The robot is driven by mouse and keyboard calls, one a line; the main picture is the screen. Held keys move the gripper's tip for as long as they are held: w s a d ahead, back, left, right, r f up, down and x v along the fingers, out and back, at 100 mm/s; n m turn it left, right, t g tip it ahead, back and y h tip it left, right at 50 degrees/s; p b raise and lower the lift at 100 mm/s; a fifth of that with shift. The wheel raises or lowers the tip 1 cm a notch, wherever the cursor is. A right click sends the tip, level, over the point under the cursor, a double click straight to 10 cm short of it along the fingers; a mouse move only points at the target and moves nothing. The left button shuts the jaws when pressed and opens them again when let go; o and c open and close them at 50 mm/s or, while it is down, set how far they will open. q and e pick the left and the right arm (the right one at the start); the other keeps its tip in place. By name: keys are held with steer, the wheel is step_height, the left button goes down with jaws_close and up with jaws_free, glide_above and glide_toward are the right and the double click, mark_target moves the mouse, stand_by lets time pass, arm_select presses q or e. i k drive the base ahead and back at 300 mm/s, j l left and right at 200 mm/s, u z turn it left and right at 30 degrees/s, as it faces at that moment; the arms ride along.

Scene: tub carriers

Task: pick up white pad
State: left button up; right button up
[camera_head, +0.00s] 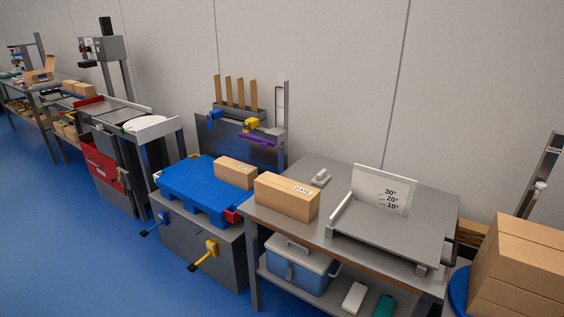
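A white, rounded, pad-like block (353,297) lies on the lower shelf of the grey metal table (420,232), near the bottom of the head view. A green block (384,306) lies just to its right, partly cut off by the picture edge. A flat white item (147,123) also shows on the roller stand at the left; I cannot tell what it is. Neither of my grippers is in view.
A cool box (298,268) with a blue body stands on the same shelf, left of the white block. The tabletop above holds a carton (287,198) and an angle-marked plate (384,191). Stacked cartons (520,265) stand at the right. Blue floor (60,240) is open at left.

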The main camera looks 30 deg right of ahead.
mark_target(322, 179)
steer(key=i+z, duration=0.4)
steer(key=i+j+z, duration=0.25)
steer(key=z, duration=0.15)
steer(key=i+j+z, duration=0.65)
steer(key=z, duration=0.15)
